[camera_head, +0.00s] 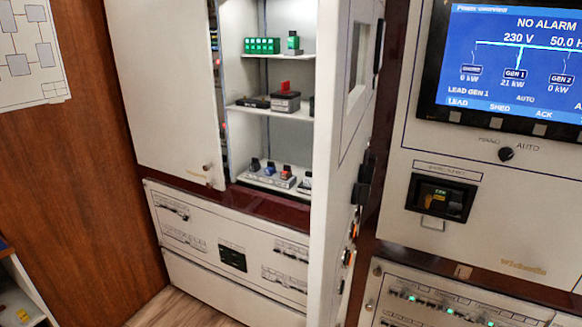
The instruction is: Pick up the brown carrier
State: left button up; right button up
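I cannot make out a brown carrier in the head view. Neither of my grippers is in view.
An open cabinet has shelves (277,109) with a green block (262,46), a small device with a red top (286,97) and several small devices. Its white door (338,160) stands open toward me. A control panel with a screen (515,65) is at right. Wooden floor (180,310) shows at lower left.

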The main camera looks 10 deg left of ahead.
aim_at(286, 175)
jog(key=i+j, duration=0.15)
jog(key=j, duration=0.2)
jog(key=i+j, duration=0.1)
jog(key=j, duration=0.25)
jog(key=i+j, duration=0.15)
jog(key=j, duration=0.2)
jog(key=i+j+u, duration=0.15)
jog(key=j+u, duration=0.3)
jog(key=i+j+u, duration=0.2)
jog(key=u, duration=0.25)
jog(key=i+j+u, duration=0.2)
jog(key=u, duration=1.4)
jog(key=z, duration=2.85)
